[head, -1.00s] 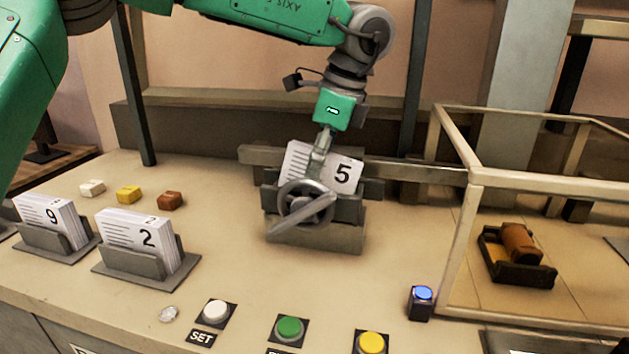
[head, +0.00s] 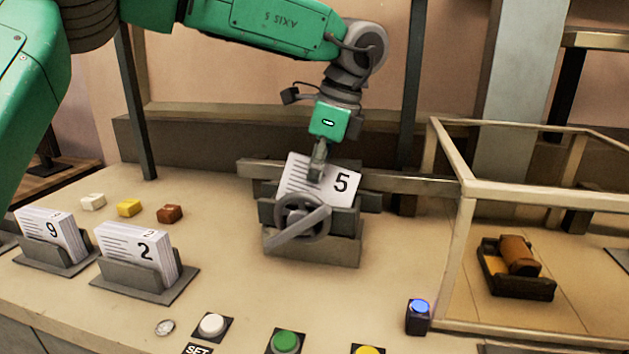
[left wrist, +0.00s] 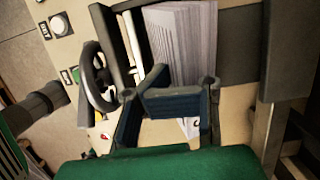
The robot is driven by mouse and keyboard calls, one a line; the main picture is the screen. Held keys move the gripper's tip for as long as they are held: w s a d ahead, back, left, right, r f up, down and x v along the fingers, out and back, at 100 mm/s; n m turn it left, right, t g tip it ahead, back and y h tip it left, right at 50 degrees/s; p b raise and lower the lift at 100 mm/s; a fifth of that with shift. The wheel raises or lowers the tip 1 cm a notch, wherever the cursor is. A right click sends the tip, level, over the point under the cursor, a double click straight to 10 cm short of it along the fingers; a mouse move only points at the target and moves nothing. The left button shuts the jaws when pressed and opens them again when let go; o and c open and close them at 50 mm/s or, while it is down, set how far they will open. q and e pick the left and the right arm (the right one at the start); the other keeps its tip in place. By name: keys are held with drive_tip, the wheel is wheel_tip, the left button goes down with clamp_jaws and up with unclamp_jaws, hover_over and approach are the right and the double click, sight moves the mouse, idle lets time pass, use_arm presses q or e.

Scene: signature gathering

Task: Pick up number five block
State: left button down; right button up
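The number five block (head: 341,182), a white stack with a printed 5, stands tilted in a grey clamp with a handwheel (head: 302,217) at the back middle of the table. My left gripper (head: 317,175) reaches down from above with its fingers over the block's front face, left of the 5. In the left wrist view the block's lined face (left wrist: 182,45) shows beyond the blue-grey fingers (left wrist: 172,104). Part of a printed digit shows below them. I cannot tell whether the fingers are closed on the block. My right gripper is out of view.
Number 9 (head: 52,230) and number 2 (head: 146,250) blocks sit in grey holders at left. Small white, yellow and brown pieces (head: 169,213) lie behind. Buttons (head: 286,342) line the front. A framed enclosure (head: 466,189) stands right.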

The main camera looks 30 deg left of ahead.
sight(316, 192)
use_arm(q)
wheel_tip(316, 192, up, 9)
drive_tip(key=shift+w, duration=0.15)
drive_tip(key=shift+r, duration=0.1)
drive_tip(key=shift+c, duration=2.3)
unclamp_jaws()
